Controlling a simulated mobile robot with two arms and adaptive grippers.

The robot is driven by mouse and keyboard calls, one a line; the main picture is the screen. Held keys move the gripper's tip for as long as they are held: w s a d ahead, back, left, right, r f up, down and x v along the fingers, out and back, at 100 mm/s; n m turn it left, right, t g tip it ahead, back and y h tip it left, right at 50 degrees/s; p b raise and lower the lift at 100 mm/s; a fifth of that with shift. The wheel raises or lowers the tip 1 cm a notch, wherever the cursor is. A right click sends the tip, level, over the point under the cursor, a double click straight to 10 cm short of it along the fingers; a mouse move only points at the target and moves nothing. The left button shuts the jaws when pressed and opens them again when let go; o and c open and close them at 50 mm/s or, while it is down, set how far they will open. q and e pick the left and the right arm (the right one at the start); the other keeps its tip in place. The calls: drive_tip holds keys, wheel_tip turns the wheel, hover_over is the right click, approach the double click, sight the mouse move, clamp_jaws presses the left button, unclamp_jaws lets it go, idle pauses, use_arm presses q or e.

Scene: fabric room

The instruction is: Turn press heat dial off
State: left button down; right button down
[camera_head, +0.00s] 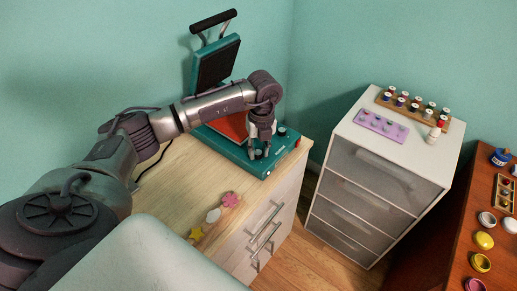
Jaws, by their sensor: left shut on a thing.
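The teal heat press (223,149) stands on the wooden top of a cabinet against the wall, with its upper plate (216,62) raised. My left arm reaches across the front of the press. My left gripper (260,153) points down at the press's front panel, shut on a small dark dial (258,154). The fingers partly hide this dial, and its setting cannot be read. A second dark knob (282,131) sits on the panel to the right, clear of the fingers. My right gripper is out of view.
An orange-red piece (232,126) lies on the press bed, partly behind my arm. Small flower, cloud and star shapes (213,215) lie near the cabinet's front edge. A white drawer unit (350,130) with thread spools stands right. A brown table (470,240) holds paint pots.

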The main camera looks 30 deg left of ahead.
sight(261, 152)
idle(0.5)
use_arm(q)
drive_tip(key=c, duration=0.9)
unclamp_jaws()
drive_tip(key=shift+o, duration=0.2)
drive_tip(key=shift+r, duration=0.2)
wheel_tip(261, 152, up, 12)
drive_tip(key=shift+w+d+f, duration=0.2)
drive_tip(key=shift+w, duration=0.1)
